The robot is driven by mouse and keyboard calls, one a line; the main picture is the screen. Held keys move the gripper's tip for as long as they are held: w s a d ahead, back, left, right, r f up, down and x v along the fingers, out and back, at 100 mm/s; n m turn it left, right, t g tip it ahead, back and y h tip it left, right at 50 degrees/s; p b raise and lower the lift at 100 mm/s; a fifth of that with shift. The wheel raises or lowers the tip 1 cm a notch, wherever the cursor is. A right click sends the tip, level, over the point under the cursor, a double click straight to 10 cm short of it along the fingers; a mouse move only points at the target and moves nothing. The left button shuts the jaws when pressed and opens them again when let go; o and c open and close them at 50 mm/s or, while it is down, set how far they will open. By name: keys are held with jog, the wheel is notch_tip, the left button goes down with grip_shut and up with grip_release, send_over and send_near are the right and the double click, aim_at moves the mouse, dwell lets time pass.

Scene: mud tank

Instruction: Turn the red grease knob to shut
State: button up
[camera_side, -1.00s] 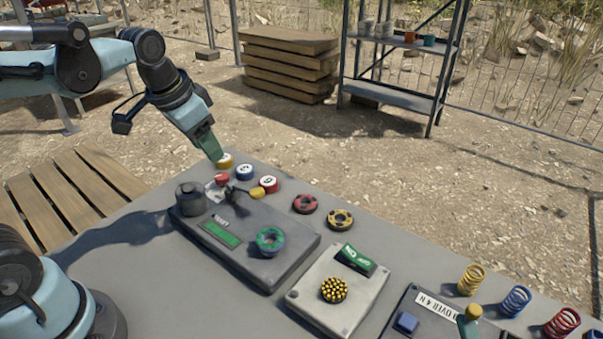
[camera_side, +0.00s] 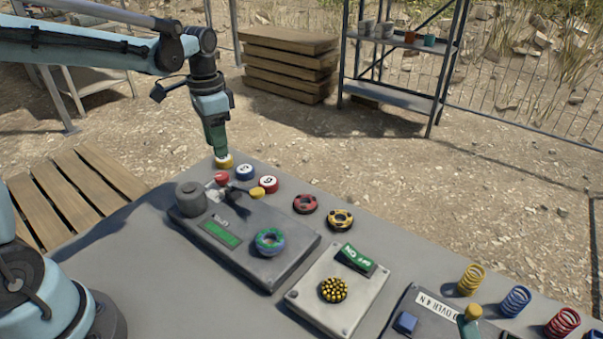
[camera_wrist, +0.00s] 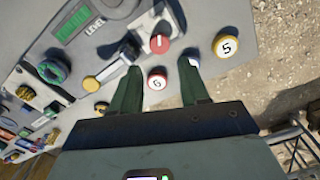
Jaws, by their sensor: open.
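A small red knob (camera_side: 222,180) with a pale mark sits at the far end of the grey panel box (camera_side: 205,235). It also shows in the wrist view (camera_wrist: 160,43), ahead of and between my fingers. No grease label is readable, so I cannot confirm it is the grease knob. A red-and-black ring (camera_side: 305,204) lies apart on the bench. My gripper (camera_side: 219,151) points down, close above the yellow-rimmed disc (camera_side: 224,162). In the wrist view, my gripper (camera_wrist: 158,66) is open and empty, its fingers apart with a red numbered disc (camera_wrist: 157,82) between them in the picture.
A blue numbered disc (camera_side: 244,172) lies near the bench edge. The panel carries a yellow-ended lever (camera_side: 257,193), a dark cylinder (camera_side: 190,198) and a green ring (camera_side: 270,240). A yellow-black ring (camera_side: 340,219), a switch plate (camera_side: 310,298) and coloured springs (camera_side: 515,300) stand right.

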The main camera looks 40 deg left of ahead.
aim_at(222, 175)
notch_tip(222, 175, down, 8)
dwell(0.4)
